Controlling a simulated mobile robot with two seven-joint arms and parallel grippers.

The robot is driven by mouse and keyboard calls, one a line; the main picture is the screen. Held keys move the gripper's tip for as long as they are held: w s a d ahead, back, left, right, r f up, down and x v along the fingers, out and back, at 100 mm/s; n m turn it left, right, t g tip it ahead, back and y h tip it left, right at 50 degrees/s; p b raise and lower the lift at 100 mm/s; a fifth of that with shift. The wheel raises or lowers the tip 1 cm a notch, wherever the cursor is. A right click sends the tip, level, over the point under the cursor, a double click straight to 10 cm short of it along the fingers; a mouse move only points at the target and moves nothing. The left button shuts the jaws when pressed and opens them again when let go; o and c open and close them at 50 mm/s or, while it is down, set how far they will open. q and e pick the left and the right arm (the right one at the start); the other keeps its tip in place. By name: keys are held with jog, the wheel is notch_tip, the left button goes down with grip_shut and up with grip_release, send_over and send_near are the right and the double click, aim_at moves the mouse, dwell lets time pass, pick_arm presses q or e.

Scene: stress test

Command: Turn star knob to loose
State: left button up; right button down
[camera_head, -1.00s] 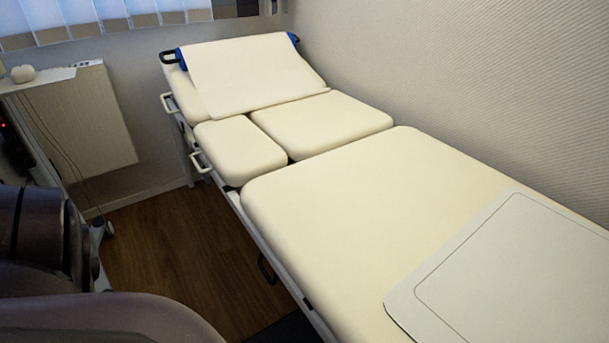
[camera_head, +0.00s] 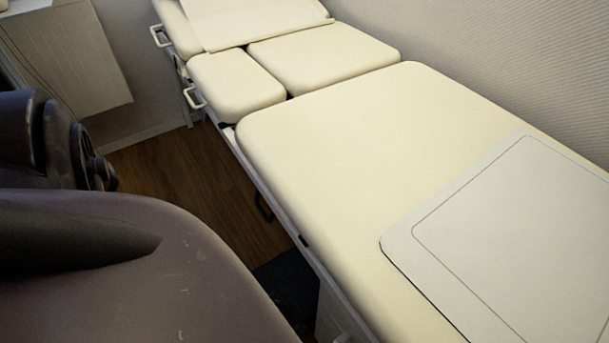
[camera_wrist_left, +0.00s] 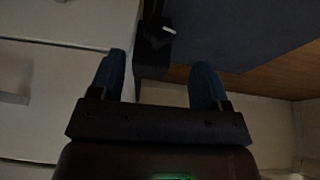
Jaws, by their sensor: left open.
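My left gripper (camera_wrist_left: 160,72) shows in the left wrist view with its two dark blue-grey fingers spread apart and nothing held between them. A black fitting (camera_wrist_left: 153,45) with a small pale lever-like piece lies beyond and between the fingertips. It is too dark to tell whether this is the star knob or part of it. The padded cream treatment table (camera_head: 340,175) fills the middle of the head view. No star knob can be made out there. My left gripper is outside the head view, and my right gripper shows in neither view.
A pale sheet with a thin border line (camera_head: 510,240) lies on the table's near right part. The wall (camera_head: 480,50) runs close along the right side. White handles (camera_head: 193,98) jut from the table's left edge. Wooden floor (camera_head: 185,180) is open to the left.

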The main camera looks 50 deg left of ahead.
aim_at(301, 319)
pick_arm(q)
jog(key=b+x, duration=0.1)
jog(key=x, duration=0.2)
jog(key=b+x, duration=0.1)
jog(key=x, duration=0.1)
jog(key=shift+s+f+b, duration=0.3)
jog(key=shift+s+f, duration=0.05)
jog(key=shift+f, duration=0.05)
jog(key=shift+w+f+b, duration=0.3)
jog(key=shift+w+f, duration=0.1)
jog(key=shift+f, duration=0.05)
jog(key=shift+w, duration=0.25)
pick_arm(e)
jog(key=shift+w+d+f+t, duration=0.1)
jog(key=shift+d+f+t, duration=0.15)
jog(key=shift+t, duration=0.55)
pick_arm(q)
jog(key=shift+c, duration=0.2)
jog(key=c, duration=0.9)
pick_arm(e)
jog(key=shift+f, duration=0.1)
